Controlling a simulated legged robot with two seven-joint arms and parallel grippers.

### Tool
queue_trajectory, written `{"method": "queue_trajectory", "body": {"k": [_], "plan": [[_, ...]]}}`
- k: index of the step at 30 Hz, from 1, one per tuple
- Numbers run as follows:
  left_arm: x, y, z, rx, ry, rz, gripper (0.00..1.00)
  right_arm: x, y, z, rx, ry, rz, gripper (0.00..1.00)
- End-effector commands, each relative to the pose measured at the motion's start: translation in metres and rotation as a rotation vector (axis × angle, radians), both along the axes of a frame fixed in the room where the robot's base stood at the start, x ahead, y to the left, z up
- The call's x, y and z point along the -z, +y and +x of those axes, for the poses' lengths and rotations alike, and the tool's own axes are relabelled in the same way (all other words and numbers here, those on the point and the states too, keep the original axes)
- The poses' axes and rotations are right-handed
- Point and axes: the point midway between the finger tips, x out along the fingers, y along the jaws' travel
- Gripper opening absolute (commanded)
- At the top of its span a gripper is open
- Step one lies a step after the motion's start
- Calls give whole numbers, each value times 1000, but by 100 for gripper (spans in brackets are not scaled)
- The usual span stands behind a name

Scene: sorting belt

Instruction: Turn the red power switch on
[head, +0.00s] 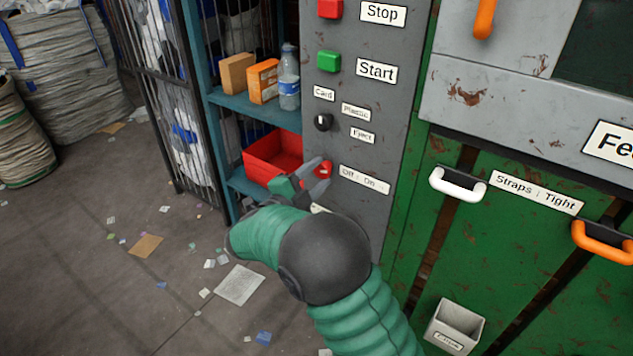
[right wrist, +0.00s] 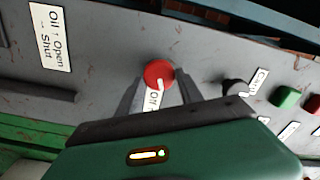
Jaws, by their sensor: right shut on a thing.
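The red power switch (head: 325,169) is a small round knob on the grey control panel (head: 350,215), beside a label reading "Off : On". In the right wrist view the red knob (right wrist: 159,74) shows a pale pointer mark on its face. My right gripper (head: 308,178) is at the knob, with a finger on either side of it, shut on it. In the right wrist view the fingers (right wrist: 158,92) flank the knob, and part of the "Off" label shows between them. My left gripper is not in view.
Above the knob are a black selector (head: 322,122), a green Start button (head: 328,62) and a red Stop button (head: 330,8). A shelf with a red bin (head: 262,158), boxes and a bottle (head: 289,80) stands left. White (head: 458,186) and orange handles are on the green machine right.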

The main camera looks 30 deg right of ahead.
Motion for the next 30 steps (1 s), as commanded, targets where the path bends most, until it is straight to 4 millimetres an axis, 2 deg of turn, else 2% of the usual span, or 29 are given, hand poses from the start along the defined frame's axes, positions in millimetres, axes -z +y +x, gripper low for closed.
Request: {"method": "queue_trajectory", "body": {"k": [1, 12, 21, 30], "plan": [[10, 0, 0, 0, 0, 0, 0, 4, -1, 1, -4, -42, 17, 3], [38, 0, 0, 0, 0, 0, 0, 4, 0, 1, -5, -299, 124, 3], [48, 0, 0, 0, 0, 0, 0, 3, 0, 1, -5, -399, 165, 3], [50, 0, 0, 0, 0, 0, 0, 1, 0, 1, -5, -419, 173, 3]]}}
